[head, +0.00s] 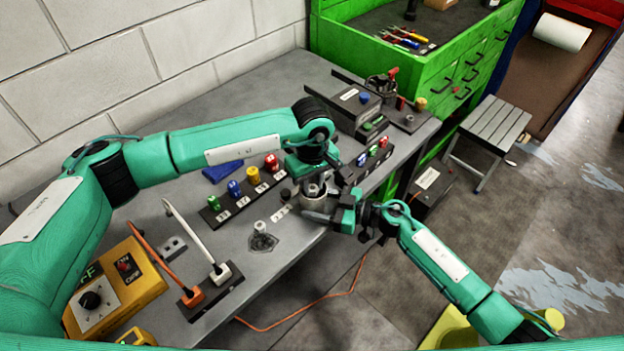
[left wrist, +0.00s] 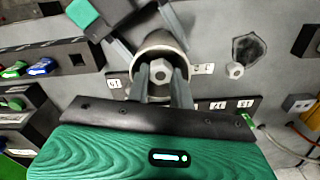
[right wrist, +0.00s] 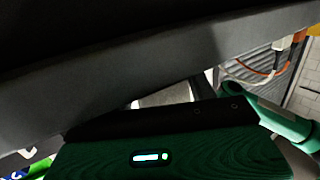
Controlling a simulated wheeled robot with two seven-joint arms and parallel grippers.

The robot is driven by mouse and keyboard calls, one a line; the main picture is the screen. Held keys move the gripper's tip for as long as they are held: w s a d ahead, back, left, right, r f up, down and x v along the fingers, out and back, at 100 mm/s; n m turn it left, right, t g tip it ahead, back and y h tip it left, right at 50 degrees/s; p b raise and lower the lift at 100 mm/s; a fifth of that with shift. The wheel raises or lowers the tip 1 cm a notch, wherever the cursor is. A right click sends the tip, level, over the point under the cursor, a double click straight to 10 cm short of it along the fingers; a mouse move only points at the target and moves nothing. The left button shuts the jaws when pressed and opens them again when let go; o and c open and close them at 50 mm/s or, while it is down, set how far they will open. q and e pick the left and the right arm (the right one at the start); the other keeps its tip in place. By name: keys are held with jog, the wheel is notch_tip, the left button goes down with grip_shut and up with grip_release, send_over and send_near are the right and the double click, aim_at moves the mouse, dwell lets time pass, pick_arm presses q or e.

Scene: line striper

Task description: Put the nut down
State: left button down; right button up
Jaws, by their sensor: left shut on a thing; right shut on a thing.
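In the left wrist view my left gripper (left wrist: 164,88) points down with its fingers shut on a light grey hex nut (left wrist: 160,72). The nut is at the mouth of a round metal cup (left wrist: 160,44); I cannot tell whether it touches the cup. In the head view the cup (head: 312,189) is at the table's front edge. My right gripper (head: 334,212) reaches it from the right and appears shut on the cup's side; the grip is partly hidden. A second nut-like piece (left wrist: 236,70) sits on a dark patch, also seen in the head view (head: 260,227).
A dark strip with coloured knobs (head: 238,198) lies behind the cup. A black box (head: 355,102) stands at the back right. A cable board (head: 208,295) and yellow control box (head: 110,290) are at the front left. A green drawer cabinet (head: 450,70) stands beyond the table.

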aim_at(312, 187)
pick_arm(q)
jog(key=c, duration=1.3)
grip_release()
jog(key=shift+o, duration=0.2)
jog(key=shift+o, duration=0.6)
jog(key=shift+r, duration=3.55)
pick_arm(e)
jog(key=shift+c, duration=0.2)
jog(key=o, duration=0.8)
jog(key=shift+o, duration=0.2)
jog(key=shift+d, duration=0.1)
